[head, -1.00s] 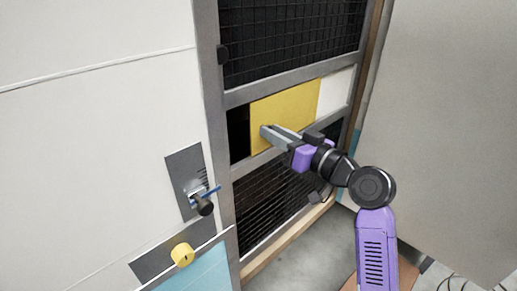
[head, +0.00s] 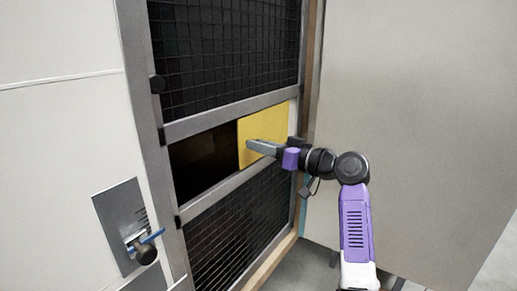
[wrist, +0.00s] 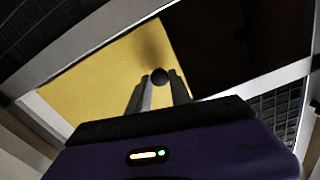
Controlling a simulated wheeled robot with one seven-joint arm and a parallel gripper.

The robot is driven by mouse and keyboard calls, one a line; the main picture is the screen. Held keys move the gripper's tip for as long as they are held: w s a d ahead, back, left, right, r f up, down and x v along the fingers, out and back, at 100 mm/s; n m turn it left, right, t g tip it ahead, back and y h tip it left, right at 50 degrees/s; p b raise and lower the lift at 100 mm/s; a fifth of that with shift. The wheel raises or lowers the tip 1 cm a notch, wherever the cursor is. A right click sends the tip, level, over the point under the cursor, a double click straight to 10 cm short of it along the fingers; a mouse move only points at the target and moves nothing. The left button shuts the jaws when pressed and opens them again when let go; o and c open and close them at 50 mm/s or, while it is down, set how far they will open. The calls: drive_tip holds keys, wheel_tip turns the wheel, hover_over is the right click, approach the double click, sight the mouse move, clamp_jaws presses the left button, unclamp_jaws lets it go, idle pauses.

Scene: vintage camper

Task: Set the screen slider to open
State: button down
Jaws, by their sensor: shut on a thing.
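The screen slider is a yellow panel (head: 272,124) in the slot between the two mesh sections of the screen door. It sits at the right of the slot, with a wide dark opening (head: 205,160) to its left. My gripper (head: 250,146) reaches its lower left part from the right. In the wrist view, the yellow panel (wrist: 95,75) fills the left and middle, and a small dark round knob (wrist: 159,76) shows between the fingertips of my gripper (wrist: 160,82). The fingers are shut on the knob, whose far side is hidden.
A metal latch plate with a dark knob (head: 146,254) is on the white wall at left. Grey frame bars (head: 225,117) border the slot above and below. A plain grey panel (head: 410,120) stands close on the right of my arm.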

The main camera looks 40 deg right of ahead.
drive_tip(key=c, duration=1.2)
unclamp_jaws()
drive_tip(key=shift+o, duration=0.2)
drive_tip(key=v, duration=0.7)
drive_tip(key=shift+s+b, duration=0.35)
drive_tip(key=shift+b, duration=0.05)
drive_tip(key=shift+d, duration=0.1)
